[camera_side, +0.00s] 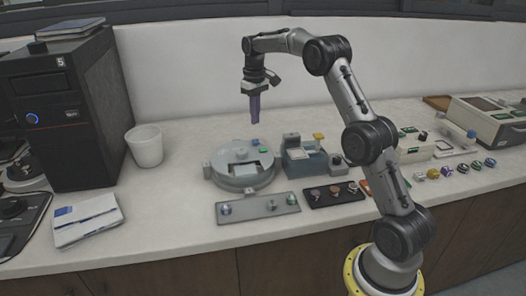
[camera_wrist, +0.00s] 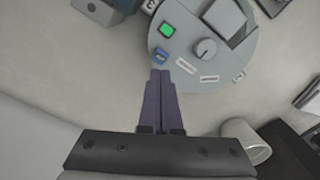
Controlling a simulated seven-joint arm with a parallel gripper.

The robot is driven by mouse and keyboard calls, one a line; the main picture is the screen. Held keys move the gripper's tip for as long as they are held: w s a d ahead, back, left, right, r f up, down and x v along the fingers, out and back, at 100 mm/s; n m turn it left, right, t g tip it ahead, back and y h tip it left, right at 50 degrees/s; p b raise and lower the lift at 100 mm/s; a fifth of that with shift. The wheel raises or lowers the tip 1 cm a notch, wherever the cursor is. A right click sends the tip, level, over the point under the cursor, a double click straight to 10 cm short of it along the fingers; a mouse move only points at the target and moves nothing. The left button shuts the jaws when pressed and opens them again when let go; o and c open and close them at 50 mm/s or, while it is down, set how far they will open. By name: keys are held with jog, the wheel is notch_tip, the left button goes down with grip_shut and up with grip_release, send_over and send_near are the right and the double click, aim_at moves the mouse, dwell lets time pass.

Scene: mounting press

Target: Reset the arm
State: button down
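My gripper (camera_side: 255,118) hangs from the raised arm and points down, high above the back of the bench. In the wrist view my gripper (camera_wrist: 161,75) shows two dark purple fingers lying side by side with their tips together, and nothing shows between them. The round grey mounting press (camera_side: 240,166) stands on the bench below and slightly left of the gripper, apart from it. It also shows at the top of the wrist view (camera_wrist: 222,75), with a green button and a blue button on its rim.
A white cup (camera_side: 145,147) and a black computer tower (camera_side: 75,115) stand at the left. A grey tray (camera_side: 257,208) and a dark tray (camera_side: 332,194) with small parts lie in front. A blue-grey machine (camera_side: 305,160) is right of the press.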

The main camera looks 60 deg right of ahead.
jog(key=shift+w+a+r, duration=0.1)
jog(key=shift+a+r, duration=0.05)
jog(key=shift+a, duration=0.05)
jog(key=s+a+r+n+t, duration=0.1)
jog(key=s+a+r+t, duration=0.1)
jog(key=a+r, duration=0.75)
jog(key=s+a+r+n+t, duration=0.2)
jog(key=s+a+r, duration=0.5)
jog(key=s+r, duration=0.25)
jog(key=s+a+f+t, duration=0.1)
jog(key=s+a+f, duration=0.15)
jog(key=s, duration=0.55)
jog(key=s+a+f, duration=0.1)
jog(key=s+a, duration=0.3)
jog(key=s, duration=0.3)
jog(key=s+f, duration=0.7)
jog(key=f, duration=0.2)
jog(key=shift+a+t, duration=0.3)
jog(key=shift+a, duration=0.15)
